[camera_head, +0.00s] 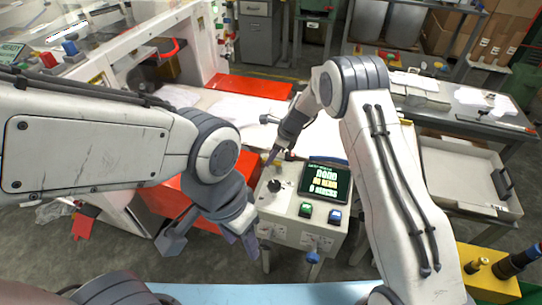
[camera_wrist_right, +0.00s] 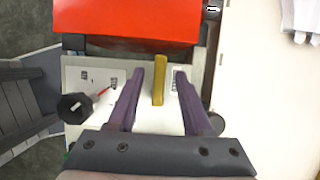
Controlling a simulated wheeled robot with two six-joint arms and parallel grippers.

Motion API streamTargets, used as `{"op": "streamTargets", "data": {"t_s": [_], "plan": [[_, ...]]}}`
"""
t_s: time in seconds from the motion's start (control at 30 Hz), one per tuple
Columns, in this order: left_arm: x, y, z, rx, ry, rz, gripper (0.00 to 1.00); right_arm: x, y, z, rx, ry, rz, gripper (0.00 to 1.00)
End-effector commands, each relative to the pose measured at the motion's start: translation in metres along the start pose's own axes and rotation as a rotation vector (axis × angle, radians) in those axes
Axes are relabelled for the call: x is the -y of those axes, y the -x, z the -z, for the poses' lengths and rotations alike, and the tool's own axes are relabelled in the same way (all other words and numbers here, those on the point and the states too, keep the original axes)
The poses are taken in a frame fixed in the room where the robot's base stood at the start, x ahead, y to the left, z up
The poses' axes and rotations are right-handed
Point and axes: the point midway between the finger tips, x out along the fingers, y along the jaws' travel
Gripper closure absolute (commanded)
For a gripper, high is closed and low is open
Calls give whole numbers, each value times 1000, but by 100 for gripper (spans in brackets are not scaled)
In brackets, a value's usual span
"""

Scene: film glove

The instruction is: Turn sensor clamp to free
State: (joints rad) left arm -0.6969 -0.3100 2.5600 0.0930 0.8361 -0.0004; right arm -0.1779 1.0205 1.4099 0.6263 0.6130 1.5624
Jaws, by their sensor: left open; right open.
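A control box (camera_head: 285,228) stands at the middle, with a black knob (camera_head: 274,185) on its panel. The same knob (camera_wrist_right: 75,107) shows in the right wrist view, with a red pointer aimed up and to the right. A yellow lever (camera_wrist_right: 159,80) stands between the purple fingers of my right gripper (camera_wrist_right: 157,76), with a visible gap on each side. I cannot tell for sure which of these is the sensor clamp. In the head view my right gripper (camera_head: 271,156) is over the box's back left part. My left gripper (camera_head: 243,243) is open and empty, low at the box's left side.
The box has a lit screen (camera_head: 325,181), a green button (camera_head: 305,210) and a blue button (camera_head: 335,216). A red panel (camera_wrist_right: 130,22) lies just beyond the lever. A grey tray (camera_head: 455,175) is at the right, and a yellow block (camera_head: 490,275) at the lower right.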

Motion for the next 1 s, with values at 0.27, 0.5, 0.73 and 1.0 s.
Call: {"op": "streamTargets", "data": {"t_s": [0.27, 0.5, 0.73, 1.0], "plan": [[0, 1, 0, 0, 0, 0, 50, 0, -8, 0, 0, 0, 1, 50], [0, 1, 0, 0, 0, 0, 50, 0, -8, 0, 0, 0, 0, 96], [0, 1, 0, 0, 0, 0, 50, 0, -8, 0, 0, 2, -1, 100], [0, 0, 0, 0, 0, 0, 50, -2, -8, 0, 0, 67, -27, 100]]}}
